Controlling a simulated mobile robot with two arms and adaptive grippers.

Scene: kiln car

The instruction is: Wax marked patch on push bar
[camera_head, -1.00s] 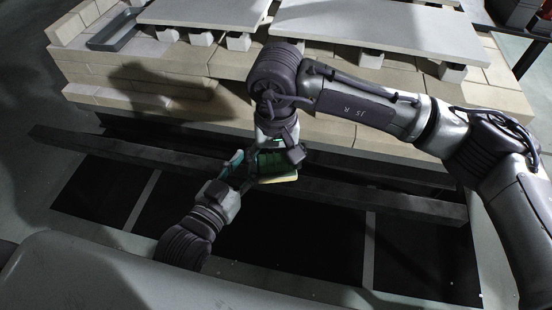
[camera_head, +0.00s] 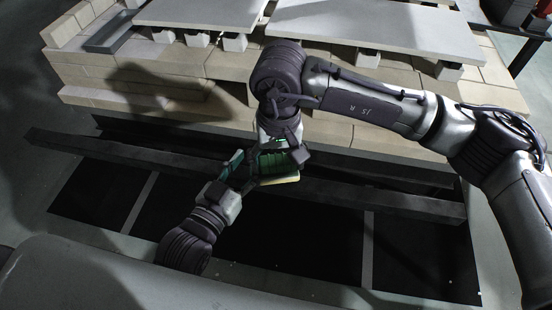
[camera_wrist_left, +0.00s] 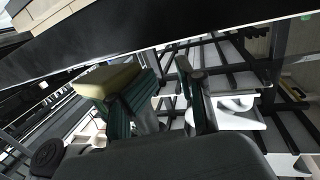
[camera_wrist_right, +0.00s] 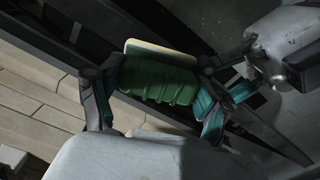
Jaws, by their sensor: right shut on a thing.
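The push bar (camera_head: 390,198) is a long dark beam across the front of the kiln car; it also crosses the top of the left wrist view (camera_wrist_left: 170,32). No marked patch can be made out on it. My right gripper (camera_head: 277,160) is shut on a green ribbed block (camera_wrist_right: 160,80) with a cream-yellow face (camera_wrist_right: 160,48), close to the bar; contact cannot be told. The block also shows in the left wrist view (camera_wrist_left: 105,82). My left gripper (camera_head: 238,172) is open beside the block, with a clear gap between its fingers in its wrist view.
The kiln car's tan brick deck (camera_head: 130,85) rises behind the bar, with pale slabs (camera_head: 380,30) on short posts. Dark openings (camera_head: 290,240) lie in the floor in front of the bar. A dark stand (camera_head: 515,25) is at the back right.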

